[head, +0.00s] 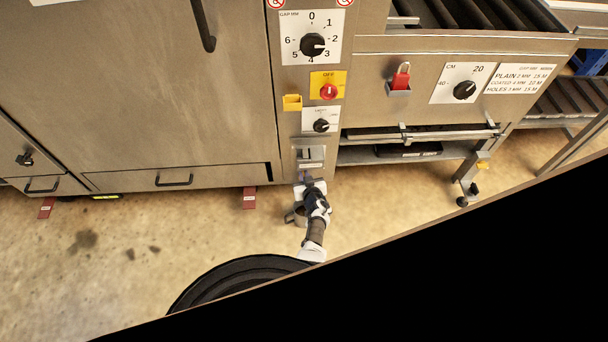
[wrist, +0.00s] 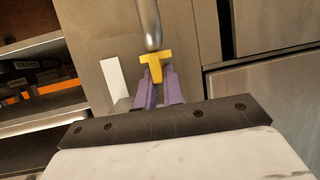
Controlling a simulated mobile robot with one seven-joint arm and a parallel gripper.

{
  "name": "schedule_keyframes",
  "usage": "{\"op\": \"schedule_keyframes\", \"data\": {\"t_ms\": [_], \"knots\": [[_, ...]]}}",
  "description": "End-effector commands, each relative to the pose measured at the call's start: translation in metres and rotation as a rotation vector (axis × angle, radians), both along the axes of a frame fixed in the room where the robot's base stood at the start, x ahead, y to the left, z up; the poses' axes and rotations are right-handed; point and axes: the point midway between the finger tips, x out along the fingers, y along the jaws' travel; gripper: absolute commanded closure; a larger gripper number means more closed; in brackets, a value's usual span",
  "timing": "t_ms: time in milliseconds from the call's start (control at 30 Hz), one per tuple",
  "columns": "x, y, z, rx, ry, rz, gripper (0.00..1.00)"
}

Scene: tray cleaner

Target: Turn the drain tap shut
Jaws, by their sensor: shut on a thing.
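The drain tap has a yellow T-shaped handle (wrist: 155,66) at the end of a grey metal pipe (wrist: 148,24) in the wrist view. The crossbar lies across the pipe's end, and the stem points down the picture between my fingers. My gripper (wrist: 157,88) has purple fingers closed on the yellow stem. In the head view my gripper (head: 307,182) is low at the machine's narrow control column, and it hides the tap there.
The control column (head: 289,128) carries black dials, a red switch (head: 328,91) and a yellow holder (head: 292,102). A drawer (head: 175,179) is at its left and an open shelf (head: 405,152) at its right.

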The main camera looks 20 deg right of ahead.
Motion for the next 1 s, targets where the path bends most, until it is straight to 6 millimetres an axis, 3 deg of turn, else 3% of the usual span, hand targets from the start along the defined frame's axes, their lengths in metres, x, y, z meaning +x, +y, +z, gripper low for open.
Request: {"op": "schedule_keyframes", "data": {"t_ms": [500,1000], "knots": [[0.0001,-0.0075,-0.0037,0.000,0.001,0.367,1.00],[0.0004,-0.0070,-0.0011,0.002,0.001,0.480,1.00]]}}
